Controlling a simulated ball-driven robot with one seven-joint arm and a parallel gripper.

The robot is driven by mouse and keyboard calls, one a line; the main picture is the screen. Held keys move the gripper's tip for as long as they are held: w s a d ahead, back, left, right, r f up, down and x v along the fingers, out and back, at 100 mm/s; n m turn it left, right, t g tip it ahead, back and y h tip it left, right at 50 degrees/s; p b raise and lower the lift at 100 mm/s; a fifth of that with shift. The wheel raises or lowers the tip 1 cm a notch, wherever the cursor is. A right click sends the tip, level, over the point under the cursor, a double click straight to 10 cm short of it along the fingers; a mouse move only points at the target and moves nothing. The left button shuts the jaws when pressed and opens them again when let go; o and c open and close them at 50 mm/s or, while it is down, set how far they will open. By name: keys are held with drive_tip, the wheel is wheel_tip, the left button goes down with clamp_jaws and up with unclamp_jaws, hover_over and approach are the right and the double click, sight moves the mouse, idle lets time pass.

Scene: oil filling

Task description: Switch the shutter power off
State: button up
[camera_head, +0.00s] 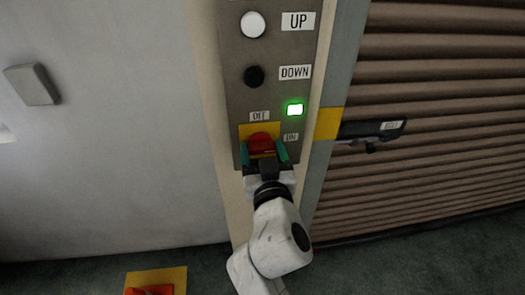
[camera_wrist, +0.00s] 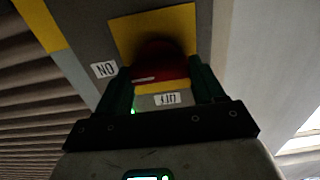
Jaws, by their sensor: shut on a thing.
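The shutter power switch is a red knob (camera_head: 262,142) on a yellow square plate (camera_head: 246,131) low on the control panel. An OFF label (camera_head: 260,116) is above it and an ON label (camera_head: 291,137) is to its right. A green lamp (camera_head: 295,109) above the ON label is lit. My gripper (camera_head: 264,152) is shut on the knob, with one teal finger on each side. In the wrist view the red knob (camera_wrist: 160,60) sits between the fingers (camera_wrist: 162,85), with a pale mark on it. I cannot tell which label the knob points to.
Above are a white UP button (camera_head: 252,24) and a black DOWN button (camera_head: 254,76). A brown roller shutter (camera_head: 440,90) with a dark handle (camera_head: 372,130) is at right. Another yellow plate with a red part (camera_head: 150,290) is at the bottom.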

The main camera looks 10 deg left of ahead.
drive_tip(key=shift+n, duration=0.3)
drive_tip(key=n, duration=0.8)
drive_tip(key=shift+a+n+p, duration=0.15)
drive_tip(key=shift+n+p, duration=0.25)
drive_tip(key=n+p, duration=0.1)
drive_tip(key=n, duration=0.3)
drive_tip(key=shift+f, duration=0.15)
drive_tip(key=shift+s+a+f+n+p, duration=0.1)
drive_tip(key=shift+n+p, duration=0.25)
drive_tip(key=shift+n, duration=0.75)
drive_tip(key=shift+f+n+p, duration=0.1)
drive_tip(key=shift+n+p, duration=0.25)
drive_tip(key=shift+n, duration=0.75)
drive_tip(key=o, duration=1)
drive_tip(key=shift+r, duration=0.1)
drive_tip(key=shift+s, duration=0.1)
